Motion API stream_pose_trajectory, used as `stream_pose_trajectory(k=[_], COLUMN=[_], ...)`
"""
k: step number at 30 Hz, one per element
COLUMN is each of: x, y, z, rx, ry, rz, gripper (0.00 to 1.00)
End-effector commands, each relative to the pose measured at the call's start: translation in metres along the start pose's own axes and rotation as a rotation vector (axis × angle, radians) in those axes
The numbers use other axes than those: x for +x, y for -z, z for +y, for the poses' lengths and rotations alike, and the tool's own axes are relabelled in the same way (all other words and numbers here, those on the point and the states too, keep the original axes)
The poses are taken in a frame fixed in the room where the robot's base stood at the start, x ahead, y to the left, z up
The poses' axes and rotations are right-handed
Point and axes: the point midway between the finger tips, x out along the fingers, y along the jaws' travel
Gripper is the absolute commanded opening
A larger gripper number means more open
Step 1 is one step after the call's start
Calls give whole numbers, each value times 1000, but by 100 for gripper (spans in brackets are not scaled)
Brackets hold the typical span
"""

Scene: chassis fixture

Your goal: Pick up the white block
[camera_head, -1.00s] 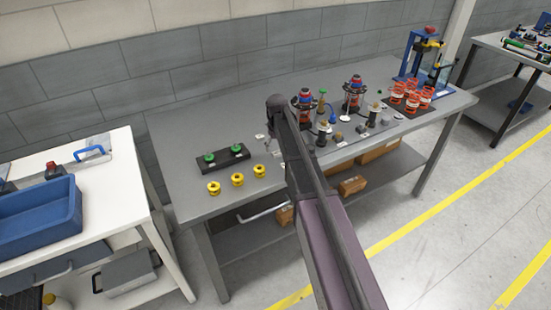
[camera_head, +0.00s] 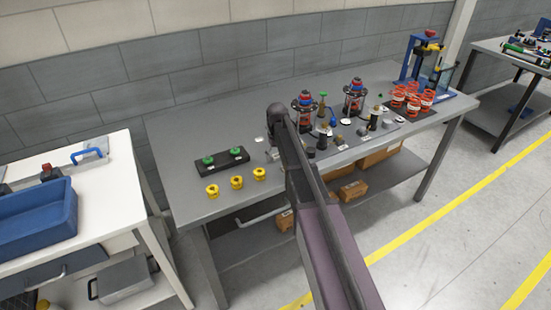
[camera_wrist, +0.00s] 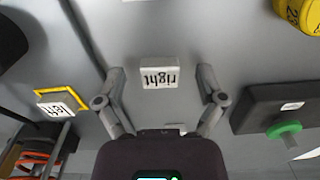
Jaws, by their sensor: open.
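My gripper (camera_wrist: 161,82) is open, with one finger on each side of this block and a gap at both sides. A second white block (camera_wrist: 55,104), marked "left" with a yellow edge, lies to the left, outside the fingers. In the head view my arm hides most of the gripper. A small white piece (camera_head: 258,139) shows just left of the arm there, but I cannot tell which block it is.
A dark plate with green-topped parts (camera_head: 222,160) and several yellow parts (camera_head: 236,182) lie left of my arm on the grey table. Red and blue fixtures (camera_head: 305,105) and orange coils (camera_head: 412,98) stand to the right. A white table with a blue bin (camera_head: 40,215) is at left.

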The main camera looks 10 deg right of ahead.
Motion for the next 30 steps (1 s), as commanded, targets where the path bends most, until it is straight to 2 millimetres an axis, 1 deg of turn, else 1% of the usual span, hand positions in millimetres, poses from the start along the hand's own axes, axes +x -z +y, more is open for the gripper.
stream_pose_trajectory(k=[1,2,3,5,6,8,9,22,30], x=[0,0,0,0,0,0,0,-1,-11], y=[0,0,0,0,0,0,0,0,0], z=[0,0,0,0,0,0,0,0,-1], rx=[0,0,0,0,0,0,0,-1,-1], ry=[0,0,0,0,0,0,0,0,0], rz=[0,0,0,0,0,0,0,0,0], gripper=[89,86,74,56,44,26,16,15,15])
